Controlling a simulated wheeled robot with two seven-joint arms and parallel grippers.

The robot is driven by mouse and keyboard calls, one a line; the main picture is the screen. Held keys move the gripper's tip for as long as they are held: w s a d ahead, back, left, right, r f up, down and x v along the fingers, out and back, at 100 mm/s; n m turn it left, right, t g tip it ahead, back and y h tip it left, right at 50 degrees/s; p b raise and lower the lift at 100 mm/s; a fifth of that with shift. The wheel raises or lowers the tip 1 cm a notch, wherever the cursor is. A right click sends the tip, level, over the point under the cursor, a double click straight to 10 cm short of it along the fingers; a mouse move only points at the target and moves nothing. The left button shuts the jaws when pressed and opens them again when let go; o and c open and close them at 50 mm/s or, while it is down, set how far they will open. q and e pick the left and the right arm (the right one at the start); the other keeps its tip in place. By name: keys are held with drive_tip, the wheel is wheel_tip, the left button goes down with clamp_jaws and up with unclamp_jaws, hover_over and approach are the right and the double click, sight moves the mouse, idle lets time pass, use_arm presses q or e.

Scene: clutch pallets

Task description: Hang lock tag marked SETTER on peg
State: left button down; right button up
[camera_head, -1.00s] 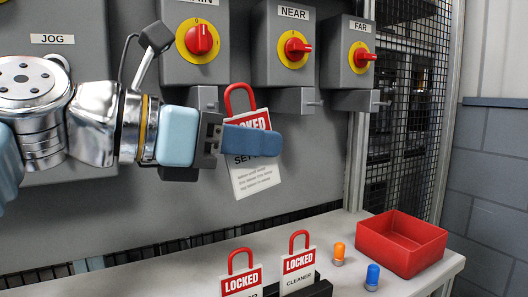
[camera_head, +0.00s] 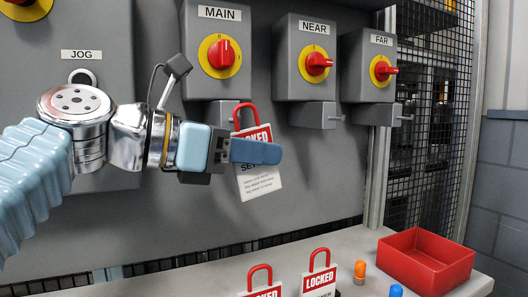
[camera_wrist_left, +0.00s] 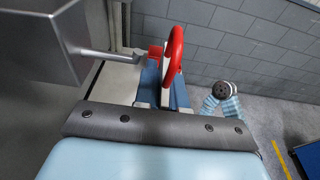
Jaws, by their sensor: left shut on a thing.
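My left gripper (camera_head: 256,153) is shut on a white and red lock tag (camera_head: 259,181) with a red loop on top. The fingers cover much of it; "LOCKED" and the start "SE" show. The tag hangs tilted in front of the panel, its loop at the right end of the bracket (camera_head: 222,113) under the MAIN switch. That bracket's peg is hidden in the head view. In the left wrist view a grey metal peg (camera_wrist_left: 104,53) sticks out from a grey box and ends just left of the red loop (camera_wrist_left: 174,50). I cannot tell whether they touch. My right gripper is not visible.
Brackets with pegs sit under NEAR (camera_head: 313,115) and FAR (camera_head: 381,114). On the bench below stand two more LOCKED tags, (camera_head: 262,283) and (camera_head: 319,272), an orange item (camera_head: 360,272), a blue item (camera_head: 396,290) and an empty red tray (camera_head: 427,276).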

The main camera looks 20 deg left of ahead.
use_arm(q)
drive_tip(key=shift+w+a+f, duration=0.3)
drive_tip(key=shift+w+a, duration=0.35)
drive_tip(key=shift+a, duration=0.1)
drive_tip(key=shift+w+a+f, duration=0.25)
drive_tip(key=shift+w+a, duration=0.35)
drive_tip(key=shift+a, duration=0.1)
drive_tip(key=c, duration=1.1)
unclamp_jaws()
drive_tip(key=v, duration=1.3)
drive_tip(key=shift+s+a, duration=0.25)
drive_tip(key=shift+a, duration=0.1)
